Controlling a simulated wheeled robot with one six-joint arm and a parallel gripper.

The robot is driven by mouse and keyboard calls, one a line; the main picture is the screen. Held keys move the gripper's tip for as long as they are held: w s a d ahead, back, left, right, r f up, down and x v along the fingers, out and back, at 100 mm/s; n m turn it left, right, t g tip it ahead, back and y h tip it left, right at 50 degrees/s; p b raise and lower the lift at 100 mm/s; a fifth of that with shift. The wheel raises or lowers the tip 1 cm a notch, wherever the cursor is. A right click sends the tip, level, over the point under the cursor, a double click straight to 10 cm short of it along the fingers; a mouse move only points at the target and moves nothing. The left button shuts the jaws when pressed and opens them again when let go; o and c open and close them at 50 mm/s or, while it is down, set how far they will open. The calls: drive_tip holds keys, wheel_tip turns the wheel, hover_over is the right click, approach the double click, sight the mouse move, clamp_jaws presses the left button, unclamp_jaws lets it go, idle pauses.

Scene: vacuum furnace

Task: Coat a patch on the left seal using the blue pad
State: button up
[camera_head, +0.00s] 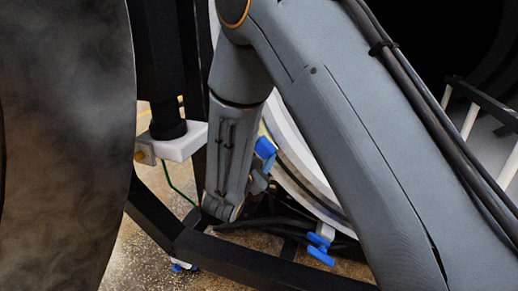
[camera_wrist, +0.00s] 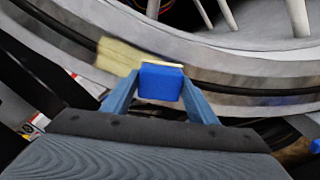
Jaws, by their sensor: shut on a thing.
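My gripper (camera_wrist: 160,88) is shut on the blue pad (camera_wrist: 161,80), a small block held between the two blue-grey fingers. The pad is in front of the round furnace rim in the wrist view. The seal (camera_wrist: 245,100) shows as a dark curved band along this pale metal rim. A pale yellow patch (camera_wrist: 118,57) lies on the rim just left of and behind the pad. Whether the pad touches the surface cannot be told. In the head view the pad (camera_head: 264,147) shows beside the pale ring (camera_head: 298,172), partly behind my arm.
A blue-handled clamp (camera_head: 320,249) sits at the ring's lower edge. Black frame bars (camera_head: 240,262) and dark cables (camera_head: 290,224) run below. A large dark curved panel (camera_head: 65,150) fills the left. A white block (camera_head: 182,143) hangs near my wrist.

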drive_tip(key=shift+d+f, duration=0.1)
drive_tip(key=shift+f, duration=0.1)
drive_tip(key=shift+p+v, duration=0.45)
drive_tip(key=shift+v, duration=2.55)
drive_tip(key=shift+s, duration=0.15)
drive_tip(key=shift+v, duration=1.4)
